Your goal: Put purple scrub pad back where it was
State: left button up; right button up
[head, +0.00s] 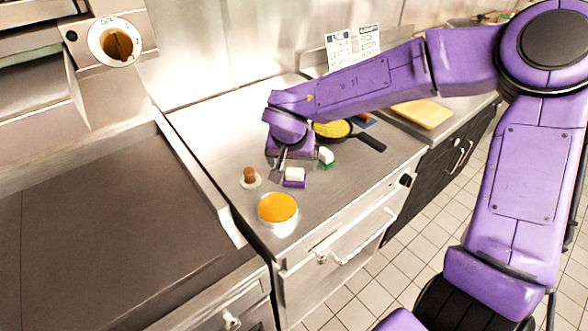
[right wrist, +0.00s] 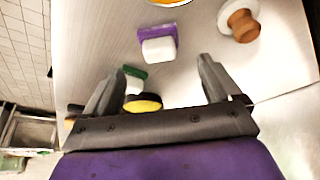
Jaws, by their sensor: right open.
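The purple scrub pad (head: 294,177), a white block with a purple side, lies on the steel counter (head: 222,150). It also shows in the right wrist view (right wrist: 158,44), just beyond and between the fingertips. My right gripper (head: 279,168) is open and empty, close beside the pad in the head view. Its two fingers spread apart in the right wrist view (right wrist: 162,68), with nothing between them. A similar green-and-white pad (head: 326,157) lies a little behind and to the right. My left gripper is not in view.
A round container with orange contents (head: 278,208) stands near the counter's front. A brown-knobbed white object (head: 250,177) stands left of the pad. A pan with yellow food (head: 333,129) and a cutting board (head: 422,113) lie farther right. A dark griddle (head: 100,225) fills the left.

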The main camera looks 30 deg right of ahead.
jog(key=v, duration=0.4)
dwell(1.4)
